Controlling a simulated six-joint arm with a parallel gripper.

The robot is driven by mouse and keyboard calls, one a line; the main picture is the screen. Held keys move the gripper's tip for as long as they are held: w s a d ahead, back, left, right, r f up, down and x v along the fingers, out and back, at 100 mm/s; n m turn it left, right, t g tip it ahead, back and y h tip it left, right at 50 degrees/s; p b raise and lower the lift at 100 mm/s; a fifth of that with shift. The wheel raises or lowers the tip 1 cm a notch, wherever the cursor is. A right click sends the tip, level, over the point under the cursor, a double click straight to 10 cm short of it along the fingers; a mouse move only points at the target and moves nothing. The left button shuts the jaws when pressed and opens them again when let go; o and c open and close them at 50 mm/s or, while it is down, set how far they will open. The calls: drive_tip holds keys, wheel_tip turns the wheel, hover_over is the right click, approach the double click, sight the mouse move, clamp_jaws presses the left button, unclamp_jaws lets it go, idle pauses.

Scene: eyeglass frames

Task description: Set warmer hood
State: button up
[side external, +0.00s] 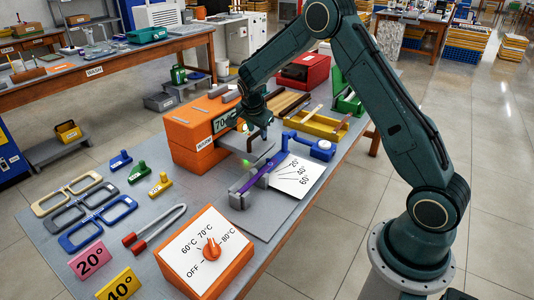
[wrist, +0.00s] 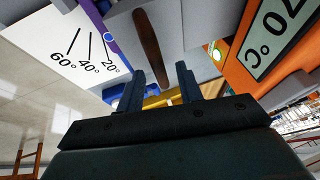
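The orange warmer (side external: 190,148) stands mid-table, with a display (side external: 226,120) reading about 70 °C; the display also shows in the wrist view (wrist: 275,35). A grey block-like part (side external: 240,143), possibly the hood, sits at the warmer's right side. In the wrist view a grey surface (wrist: 178,25) carries a dark brown bar (wrist: 147,35) like a handle, just beyond my fingertips.
A purple strip (side external: 258,175) lies in a grey holder beside a white angle card (side external: 298,178). A blue tool (side external: 308,146) and a yellow tray (side external: 318,123) lie to the right. The orange dial box (side external: 208,252), red-handled tool (side external: 155,230) and eyeglass frames (side external: 98,224) are in front.

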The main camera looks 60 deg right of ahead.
drive_tip(key=shift+r, duration=0.1)
drive_tip(key=v, duration=1.3)
drive_tip(key=shift+r, duration=0.35)
drive_tip(key=shift+s+a, duration=0.1)
drive_tip(key=shift+a, duration=0.05)
drive_tip(key=s+a+r+n+t+y, duration=0.1)
drive_tip(key=s+a+r+n, duration=0.35)
drive_tip(key=s, duration=0.25)
drive_tip(key=s+a+r+n+t+y, duration=0.1)
drive_tip(key=s+a+r+n, duration=0.3)
drive_tip(key=s, duration=0.3)
drive_tip(key=s+a+n+y, duration=0.1)
drive_tip(key=s+a+n, duration=0.1)
drive_tip(key=s, duration=0.4)
drive_tip(key=s+a+n+t, duration=0.1)
drive_tip(key=s+n, duration=0.3)
drive_tip(key=s, duration=0.2)
drive_tip(key=s+a+n+y, duration=0.1)
drive_tip(key=s+a+n, duration=0.1)
drive_tip(key=s+n, duration=0.2)
drive_tip(key=shift+s+a+y, duration=0.3)
drive_tip(key=shift+s, duration=0.7)
